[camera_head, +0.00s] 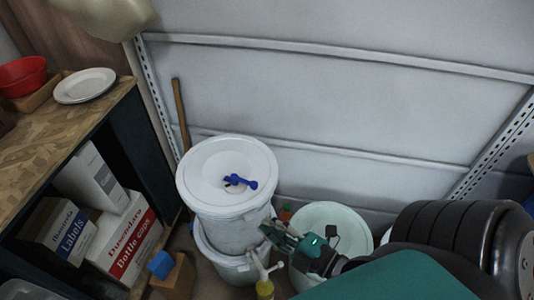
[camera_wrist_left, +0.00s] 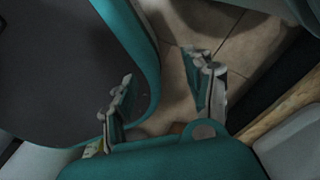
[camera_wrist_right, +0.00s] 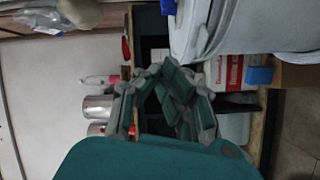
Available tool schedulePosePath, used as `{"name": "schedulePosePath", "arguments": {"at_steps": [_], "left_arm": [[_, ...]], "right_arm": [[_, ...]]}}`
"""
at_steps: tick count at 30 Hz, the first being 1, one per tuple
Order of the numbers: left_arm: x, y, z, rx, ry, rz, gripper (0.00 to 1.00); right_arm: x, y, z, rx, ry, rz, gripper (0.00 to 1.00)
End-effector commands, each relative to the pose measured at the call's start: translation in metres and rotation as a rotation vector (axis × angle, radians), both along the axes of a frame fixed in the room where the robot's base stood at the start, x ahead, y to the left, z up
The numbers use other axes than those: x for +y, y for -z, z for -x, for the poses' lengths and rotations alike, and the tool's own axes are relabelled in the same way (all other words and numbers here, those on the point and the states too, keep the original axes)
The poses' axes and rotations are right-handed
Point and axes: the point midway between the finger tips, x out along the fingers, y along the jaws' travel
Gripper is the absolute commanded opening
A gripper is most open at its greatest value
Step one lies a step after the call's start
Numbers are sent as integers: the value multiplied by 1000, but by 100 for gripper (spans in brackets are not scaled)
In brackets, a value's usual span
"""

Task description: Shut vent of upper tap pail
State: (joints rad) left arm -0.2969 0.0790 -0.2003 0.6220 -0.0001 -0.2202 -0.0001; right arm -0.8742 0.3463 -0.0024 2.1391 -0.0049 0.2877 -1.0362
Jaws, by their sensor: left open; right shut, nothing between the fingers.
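Two white pails stand stacked on the floor. The upper pail (camera_head: 232,232) has a white lid (camera_head: 205,170) with a blue vent piece (camera_head: 240,182) on top; a small dark spot shows beside it, and I cannot tell whether the vent is open. The lower pail (camera_head: 235,268) is mostly hidden beneath. A whitish tap (camera_head: 262,265) shows at its front right. My right gripper (camera_head: 268,232) is shut and empty, beside the upper pail's right side, below lid level. It also shows in the right wrist view (camera_wrist_right: 166,72). My left gripper (camera_wrist_left: 158,68) is open and empty above the floor.
A pale green-white drum (camera_head: 325,215) stands right of the stack, partly behind my right gripper. A shelf unit (camera_head: 70,130) with boxes stands at left, bearing a red bowl (camera_head: 22,76) and a plate (camera_head: 85,86). A blue block (camera_head: 161,264) lies on a brown box. A wall is behind.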

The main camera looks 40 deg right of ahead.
Motion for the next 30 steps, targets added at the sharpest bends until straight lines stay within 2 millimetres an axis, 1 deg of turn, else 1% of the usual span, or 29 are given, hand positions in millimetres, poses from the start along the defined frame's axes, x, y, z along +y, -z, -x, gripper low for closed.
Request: {"name": "schedulePosePath", "arguments": {"at_steps": [3,8,11,21,22,24,25,30], "left_arm": [[0,0,-1,-1,0,0,53],[0,-2,0,0,0,0,53],[0,-4,2,2,0,0,53],[0,-11,5,7,0,-1,53],[1,-12,5,8,0,-1,53],[1,-12,5,8,0,-1,53],[1,-13,5,8,0,-2,53],[1,-14,5,8,0,-2,53]], "right_arm": [[7,-7,-6,-27,10,97,0],[11,-7,-18,-35,12,121,0],[15,-8,-34,-37,10,121,0],[33,-4,-104,-36,11,117,0],[31,-3,-108,-33,10,120,0],[18,1,-111,-30,8,124,0],[15,2,-113,-30,9,123,0],[2,5,-120,-32,9,119,0]]}}
